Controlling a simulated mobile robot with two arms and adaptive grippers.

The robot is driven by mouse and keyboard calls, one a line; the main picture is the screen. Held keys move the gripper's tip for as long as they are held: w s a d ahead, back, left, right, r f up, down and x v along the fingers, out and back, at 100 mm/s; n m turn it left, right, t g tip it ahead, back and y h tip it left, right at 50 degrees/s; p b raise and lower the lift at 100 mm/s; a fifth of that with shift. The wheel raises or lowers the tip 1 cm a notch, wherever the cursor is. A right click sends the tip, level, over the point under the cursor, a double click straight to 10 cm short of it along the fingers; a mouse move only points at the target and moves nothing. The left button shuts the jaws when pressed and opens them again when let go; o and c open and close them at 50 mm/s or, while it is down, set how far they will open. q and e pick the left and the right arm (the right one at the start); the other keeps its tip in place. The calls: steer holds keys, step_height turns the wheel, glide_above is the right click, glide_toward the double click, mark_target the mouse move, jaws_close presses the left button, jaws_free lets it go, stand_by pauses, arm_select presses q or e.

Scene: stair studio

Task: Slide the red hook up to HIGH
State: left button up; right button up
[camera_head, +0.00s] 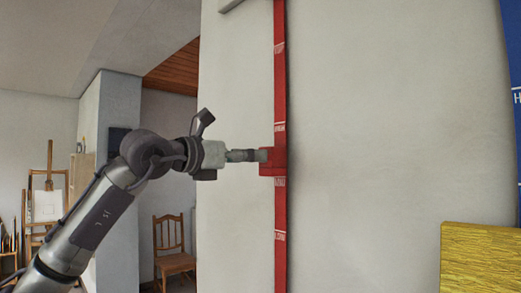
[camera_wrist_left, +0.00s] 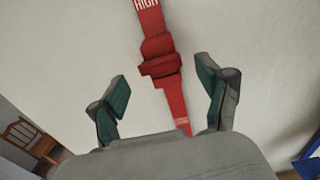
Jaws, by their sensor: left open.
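The red hook (camera_head: 271,164) is a blocky red slider on a vertical red rail (camera_head: 280,90) fixed to the pale wall. In the left wrist view the hook (camera_wrist_left: 160,62) lies ahead, between the two fingers, and a white label reading HIGH shows on the rail (camera_wrist_left: 174,98) beyond it at the top edge. My left gripper (camera_head: 260,155) comes from the left and reaches the hook's side. In its wrist view the left gripper (camera_wrist_left: 162,72) is open, with visible gaps on both sides of the hook. Contact is unclear. My right gripper is out of view.
A blue rail (camera_head: 515,85) is at the right edge, with a yellow panel (camera_head: 481,257) below. A wooden chair (camera_head: 173,248) and an easel (camera_head: 46,205) stand in the back left. The wall around the red rail is clear.

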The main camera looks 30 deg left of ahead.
mark_target(268, 162)
arm_select(q)
steer(key=shift+p+x, duration=0.6)
steer(key=shift+x, duration=1.65)
steer(key=shift+s, duration=0.1)
steer(key=shift+c, duration=0.2)
